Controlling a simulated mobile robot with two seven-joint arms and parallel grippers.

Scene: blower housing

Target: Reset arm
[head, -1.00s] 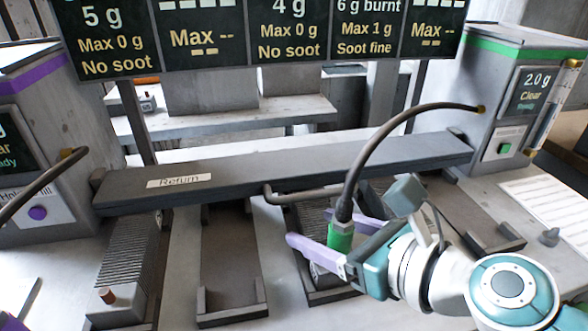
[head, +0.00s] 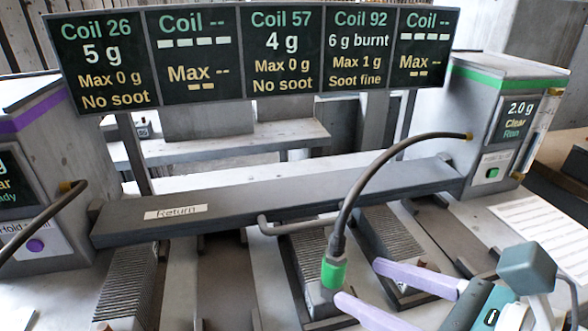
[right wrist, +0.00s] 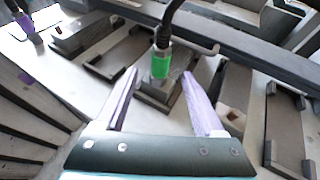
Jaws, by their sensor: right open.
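My right gripper (head: 360,282) is open at the lower right of the head view. Its two pale purple fingers are apart with nothing held between them. The green hose end (head: 333,272) is just beyond and left of the fingertips, upright over a finned coil (head: 318,293). In the right wrist view, the green hose end (right wrist: 161,64) stands ahead of the open gripper (right wrist: 159,74), in line with the gap. A dark hose (head: 362,182) arches from it to the green-striped machine (head: 497,125). My left gripper is not in view.
A grey bar labelled Return (head: 290,195) crosses behind the coils. A display board (head: 255,58) lists coils above it. Another finned coil (head: 128,278) is at left, near the purple-striped machine (head: 40,170). A paper sheet (head: 548,235) lies at right.

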